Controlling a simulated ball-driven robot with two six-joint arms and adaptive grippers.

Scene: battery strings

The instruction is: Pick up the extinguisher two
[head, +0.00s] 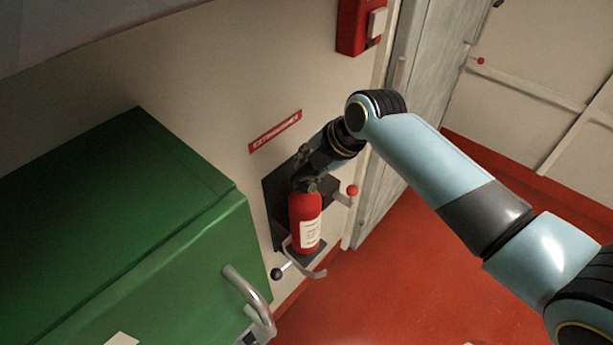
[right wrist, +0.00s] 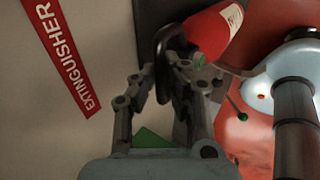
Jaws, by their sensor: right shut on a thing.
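A red extinguisher (head: 305,222) with a white label stands upright at a dark wall bracket (head: 272,205) in the head view. Its red body (right wrist: 208,33) also shows at the top of the right wrist view, with a black handle (right wrist: 166,45) below it. My right gripper (head: 307,181) is at the top of the extinguisher, shut on its handle and valve part. In the right wrist view its fingers (right wrist: 168,78) close around the black part. The exact contact is partly hidden. My left gripper is not in view.
A green cabinet (head: 120,220) with a metal handle (head: 250,295) stands close at the left. A red sign (head: 275,131) is on the wall above the bracket. A red box (head: 358,25) hangs higher up. Red floor (head: 400,290) is open at the right.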

